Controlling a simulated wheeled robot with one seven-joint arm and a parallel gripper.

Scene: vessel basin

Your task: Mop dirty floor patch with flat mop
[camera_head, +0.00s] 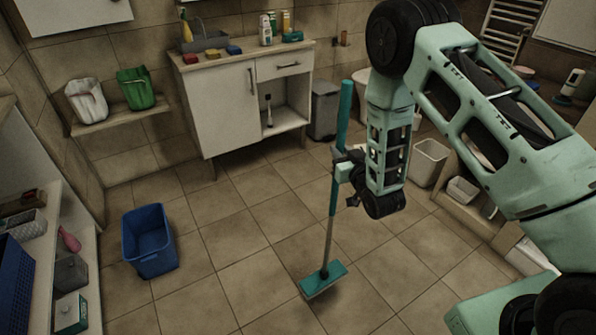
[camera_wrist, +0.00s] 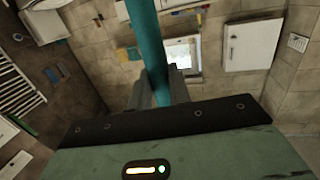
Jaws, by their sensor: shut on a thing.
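The flat mop has a teal upper handle (camera_head: 344,115), a grey lower pole and a flat teal head (camera_head: 323,280). It stands nearly upright, with its head at the tiled floor. Whether the head touches the floor or is slightly above it, I cannot tell. My gripper (camera_head: 342,166) is shut around the handle at mid-height. In the wrist view the teal handle (camera_wrist: 147,45) rises between my gripper's fingers (camera_wrist: 160,88). I see no distinct dirty patch; the floor under and behind the mop head is partly hidden.
A blue bin (camera_head: 149,240) stands on the floor at left, near an open shelf (camera_head: 85,262). A white cabinet (camera_head: 222,105) is at the back, with a grey bin (camera_head: 324,112) beside it. A white bin (camera_head: 430,162) is at right. The middle floor (camera_head: 235,240) is clear.

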